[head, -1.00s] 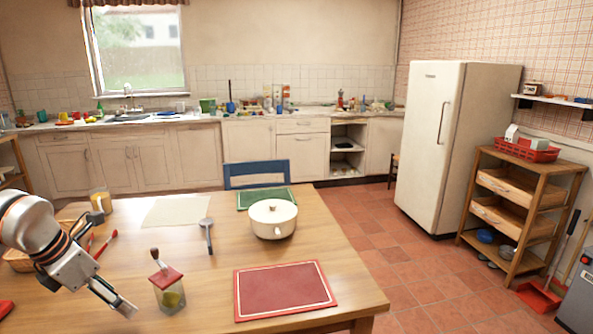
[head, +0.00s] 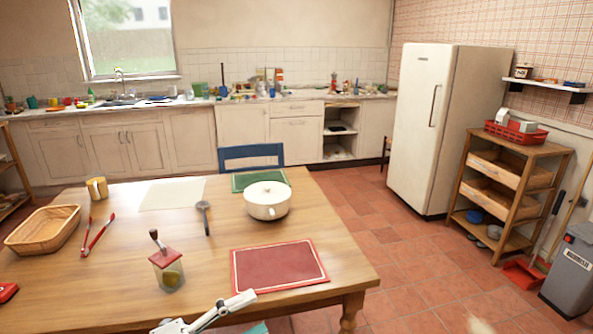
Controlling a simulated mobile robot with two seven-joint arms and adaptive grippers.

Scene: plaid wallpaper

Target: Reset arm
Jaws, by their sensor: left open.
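My left gripper (head: 232,309) shows at the bottom edge of the head view, near the front edge of the wooden table (head: 110,290). Only part of it is in the picture; it is open and I see nothing held in it. It appears in front of the red placemat (head: 278,267) and apart from the things on the table. My right gripper is not in view.
A blue chair (head: 251,155) stands behind.

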